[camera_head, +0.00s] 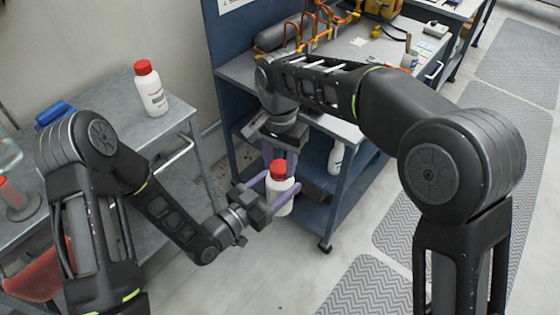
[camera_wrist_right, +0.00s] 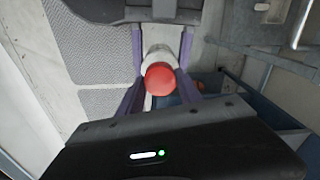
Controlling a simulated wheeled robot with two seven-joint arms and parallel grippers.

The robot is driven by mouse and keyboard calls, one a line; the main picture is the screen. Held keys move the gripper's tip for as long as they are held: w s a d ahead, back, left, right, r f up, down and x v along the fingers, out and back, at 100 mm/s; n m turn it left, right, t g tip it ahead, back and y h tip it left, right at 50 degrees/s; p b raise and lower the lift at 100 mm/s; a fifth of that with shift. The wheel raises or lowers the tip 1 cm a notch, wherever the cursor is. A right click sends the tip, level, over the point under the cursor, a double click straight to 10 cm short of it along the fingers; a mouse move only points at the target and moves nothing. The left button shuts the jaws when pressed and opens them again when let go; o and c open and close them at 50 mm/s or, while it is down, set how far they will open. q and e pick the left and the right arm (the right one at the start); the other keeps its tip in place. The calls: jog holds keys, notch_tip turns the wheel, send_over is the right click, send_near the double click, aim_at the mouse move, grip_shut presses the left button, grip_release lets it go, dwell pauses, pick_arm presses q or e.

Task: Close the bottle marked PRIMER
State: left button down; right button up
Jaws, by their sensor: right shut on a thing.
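A white bottle (camera_head: 281,193) with a red cap (camera_head: 278,168) is held upright in the air, above the floor in front of the blue cart. I cannot read its label. My left gripper (camera_head: 277,196) has its purple fingers around the bottle's body. My right gripper (camera_head: 272,165) comes from above, its fingers pointing down and shut on the red cap. In the right wrist view the red cap (camera_wrist_right: 160,78) is between the purple fingers, on the bottle's neck (camera_wrist_right: 157,55). Whether it is screwed tight I cannot tell. A similar white bottle (camera_head: 151,92) with a red cap stands on the left bench.
The grey left bench (camera_head: 120,110) also holds a blue object (camera_head: 54,113). The blue cart (camera_head: 235,140) stands close behind both grippers, with another white bottle (camera_head: 336,157) on its lower shelf. The floor (camera_head: 260,280) below is open.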

jog(key=m, duration=0.5)
jog(key=shift+m, duration=0.4)
jog(key=m, duration=0.8)
jog(key=shift+a+m, duration=0.1)
jog(key=shift+m, duration=0.2)
jog(key=m, duration=0.9)
jog(key=shift+f, duration=0.1)
jog(key=m, duration=0.2)
jog(key=f+m, duration=0.1)
jog(key=shift+s+d+m, duration=0.2)
jog(key=shift+d+m, duration=0.1)
jog(key=shift+m, duration=0.5)
jog(key=shift+w+a+r+m, duration=0.15)
jog(key=shift+w+r+m, duration=0.05)
jog(key=shift+r+m, duration=0.3)
